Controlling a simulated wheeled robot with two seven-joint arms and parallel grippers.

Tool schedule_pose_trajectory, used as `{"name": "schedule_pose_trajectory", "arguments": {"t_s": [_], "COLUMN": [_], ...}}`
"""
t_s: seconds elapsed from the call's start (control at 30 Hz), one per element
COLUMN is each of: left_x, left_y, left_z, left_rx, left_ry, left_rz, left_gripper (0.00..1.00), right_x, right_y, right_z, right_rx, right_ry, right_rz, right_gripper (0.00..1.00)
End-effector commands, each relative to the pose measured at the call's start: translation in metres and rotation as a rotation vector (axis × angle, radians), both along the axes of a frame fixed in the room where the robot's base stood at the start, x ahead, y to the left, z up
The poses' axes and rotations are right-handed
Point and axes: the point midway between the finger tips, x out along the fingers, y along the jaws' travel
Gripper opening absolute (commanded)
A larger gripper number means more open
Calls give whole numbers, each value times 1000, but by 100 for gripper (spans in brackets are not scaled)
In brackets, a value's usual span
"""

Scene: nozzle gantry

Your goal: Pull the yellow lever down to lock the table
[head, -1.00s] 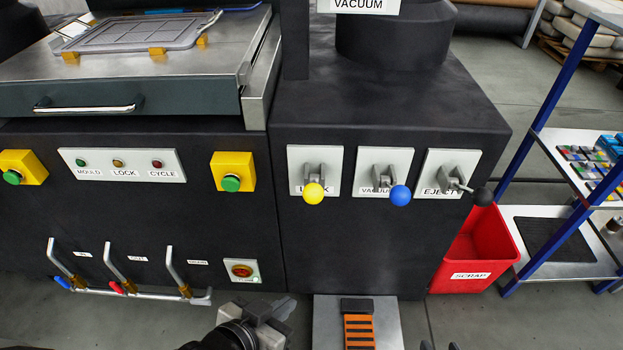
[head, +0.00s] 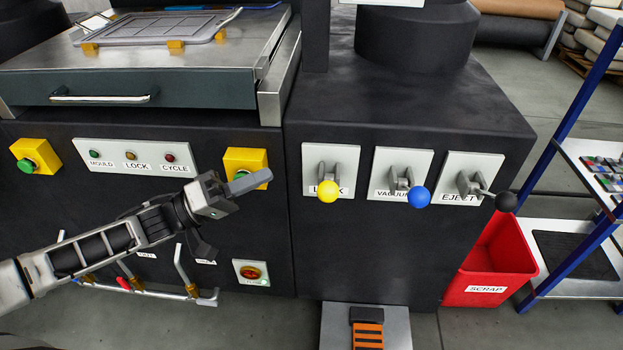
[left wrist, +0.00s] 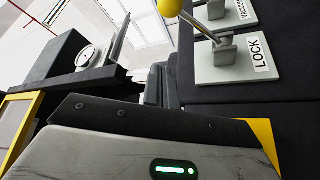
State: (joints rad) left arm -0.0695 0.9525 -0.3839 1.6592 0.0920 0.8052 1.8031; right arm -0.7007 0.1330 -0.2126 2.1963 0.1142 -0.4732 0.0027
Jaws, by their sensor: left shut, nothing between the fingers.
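The yellow lever (head: 328,191) is on the white LOCK plate (head: 346,160), leftmost of three levers on the black cabinet. Its yellow ball stands out from the grey bracket and covers part of the LOCK label. In the left wrist view the yellow ball (left wrist: 170,8) is at the top edge, on a metal rod from the bracket. My left gripper (head: 262,180) is shut and empty, left of the lever and at about its height in the head view, apart from it. It hides part of a yellow button box (head: 240,158). My right gripper is out of view.
A blue-ball VACUUM lever (head: 419,197) and a black-ball EJECT lever (head: 505,202) are right of the yellow one. The steel table (head: 170,62) with a grey frame is upper left. A red scrap bin (head: 495,262) stands lower right. The cabinet face below the levers is clear.

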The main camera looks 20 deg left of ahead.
Motion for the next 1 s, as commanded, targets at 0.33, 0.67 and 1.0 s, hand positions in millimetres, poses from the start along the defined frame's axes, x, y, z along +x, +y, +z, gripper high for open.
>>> {"name": "schedule_pose_trajectory", "arguments": {"t_s": [0.33,0.67,1.0], "left_x": [1,32,58], "left_y": [-2,-38,-78], "left_z": [1,17,22], "left_rx": [-4,-8,-5], "left_ry": [1,-4,7], "left_rz": [-3,-2,-3], "left_gripper": [0,0,0], "right_x": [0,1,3], "right_y": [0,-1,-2], "right_z": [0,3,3], "right_rx": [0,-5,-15], "right_ry": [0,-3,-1], "right_rz": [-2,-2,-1], "right_gripper": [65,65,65]}}
